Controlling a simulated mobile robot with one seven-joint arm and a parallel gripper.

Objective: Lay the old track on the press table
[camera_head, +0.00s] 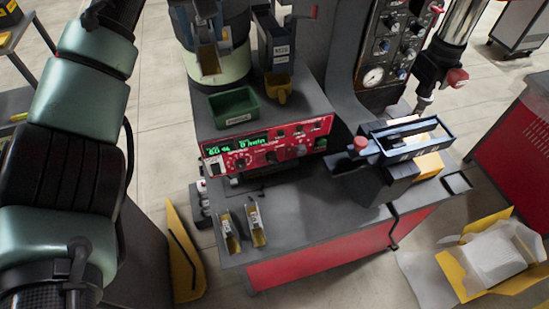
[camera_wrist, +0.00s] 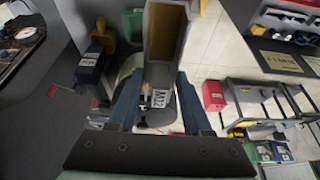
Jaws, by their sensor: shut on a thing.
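A grey track (camera_wrist: 165,45) with a yellow inner channel is between my gripper's fingers (camera_wrist: 157,100) in the wrist view. A white label shows near its held end, partly hidden. My gripper (camera_head: 206,22) shows at the top of the head view, shut on the track (camera_head: 208,60), in front of the round feeder bowl. I cannot tell whether the track touches the feeder. The press table (camera_head: 320,225) has a grey top and red front. Two short labelled tracks, a left one (camera_head: 229,232) and a right one (camera_head: 256,227), lie at its front left corner.
A red control box (camera_head: 265,146) and a green bin (camera_head: 234,107) stand behind the table's front left part. A dark labelled block (camera_head: 281,45) is right of my gripper. A press fixture (camera_head: 405,142) occupies the right side. The front middle of the tabletop is clear.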

